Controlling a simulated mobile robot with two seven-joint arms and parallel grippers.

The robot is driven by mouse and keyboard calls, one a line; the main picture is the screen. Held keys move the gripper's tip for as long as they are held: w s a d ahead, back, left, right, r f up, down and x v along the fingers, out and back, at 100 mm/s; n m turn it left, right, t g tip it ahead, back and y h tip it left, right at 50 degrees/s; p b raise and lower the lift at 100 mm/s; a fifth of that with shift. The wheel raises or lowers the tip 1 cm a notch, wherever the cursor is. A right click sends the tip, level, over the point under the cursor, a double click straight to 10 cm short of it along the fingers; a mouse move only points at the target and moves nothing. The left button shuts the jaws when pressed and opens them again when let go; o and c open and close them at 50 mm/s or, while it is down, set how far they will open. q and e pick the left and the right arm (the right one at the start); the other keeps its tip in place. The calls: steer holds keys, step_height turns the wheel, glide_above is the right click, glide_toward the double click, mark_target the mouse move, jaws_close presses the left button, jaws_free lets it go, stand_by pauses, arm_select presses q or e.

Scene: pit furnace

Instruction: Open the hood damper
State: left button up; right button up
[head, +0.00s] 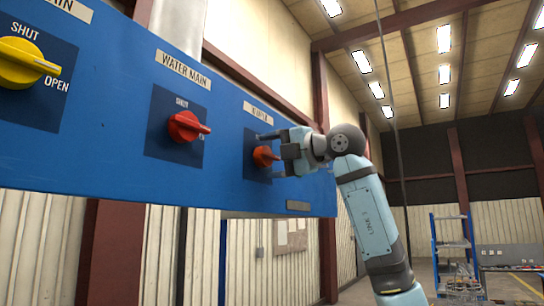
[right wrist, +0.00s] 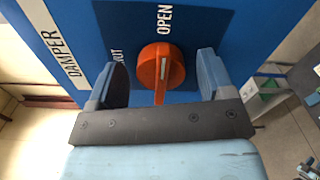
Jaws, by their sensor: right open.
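The hood damper knob (head: 264,156) is the orange one near the right end of the blue panel. In the right wrist view the orange knob (right wrist: 160,68) shows whole, with a white line on its ridge. The ridge runs up and down the picture, roughly in line with the word OPEN (right wrist: 165,19). The SHUT label (right wrist: 116,56) is partly hidden behind a finger. My right gripper (head: 269,155) is open, with one finger on each side of the knob and a visible gap on both sides. My left gripper is not in view.
The blue panel (head: 100,145) also carries a red water main knob (head: 186,127) and a yellow knob (head: 25,63), both to the left. A blue shelf rack (head: 452,245) stands far off at the right. The room below the panel looks clear.

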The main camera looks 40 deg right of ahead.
steer(key=b+v, duration=0.2)
steer(key=v, duration=1.1)
steer(key=shift+s+b, duration=0.35)
steer(key=shift+d, duration=0.1)
